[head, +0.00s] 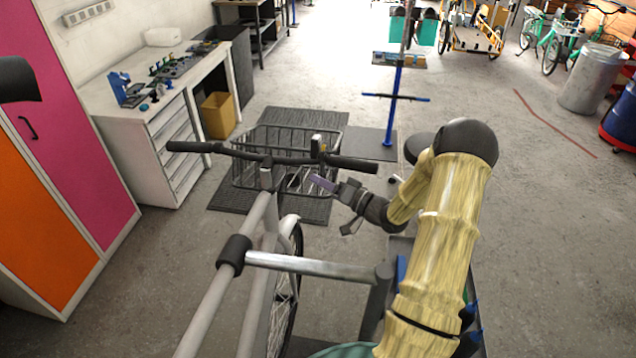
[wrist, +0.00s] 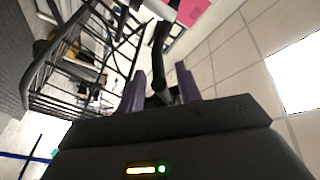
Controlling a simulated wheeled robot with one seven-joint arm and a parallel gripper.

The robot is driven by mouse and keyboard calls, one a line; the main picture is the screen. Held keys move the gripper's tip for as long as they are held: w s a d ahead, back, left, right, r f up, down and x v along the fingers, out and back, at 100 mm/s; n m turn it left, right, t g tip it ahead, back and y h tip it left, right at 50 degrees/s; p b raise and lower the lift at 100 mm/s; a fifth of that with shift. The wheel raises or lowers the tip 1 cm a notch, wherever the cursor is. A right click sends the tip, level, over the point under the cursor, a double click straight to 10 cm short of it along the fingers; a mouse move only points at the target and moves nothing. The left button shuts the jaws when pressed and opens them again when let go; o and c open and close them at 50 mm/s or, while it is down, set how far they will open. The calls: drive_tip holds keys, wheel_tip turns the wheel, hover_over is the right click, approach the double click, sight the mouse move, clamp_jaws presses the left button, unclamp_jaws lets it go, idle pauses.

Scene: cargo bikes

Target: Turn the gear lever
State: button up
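A bicycle's handlebar (head: 262,157) with black grips crosses the middle of the head view. A small upright black piece with a yellowish mark (head: 316,146), which looks like the gear lever, sits on the bar just inside the right grip (head: 352,164). My gripper (head: 314,181) is just below that part of the bar, on the rider's side, and appears apart from it. In the wrist view my gripper's (wrist: 161,80) two purple fingers are spread with a gap. A dark bar (wrist: 160,55) shows between and beyond them; I cannot tell whether it is the lever or grip.
A black wire basket (head: 270,175) is in front of the handlebar. The bike's frame tube (head: 215,300) runs toward me. A white workbench (head: 165,110) stands at left, with pink and orange cabinets (head: 75,120) nearer. A blue stand (head: 392,105) is beyond. Open floor lies at right.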

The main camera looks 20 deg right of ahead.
drive_tip(key=b+v, duration=0.5)
drive_tip(key=v, duration=1.1)
drive_tip(key=shift+w, duration=0.1)
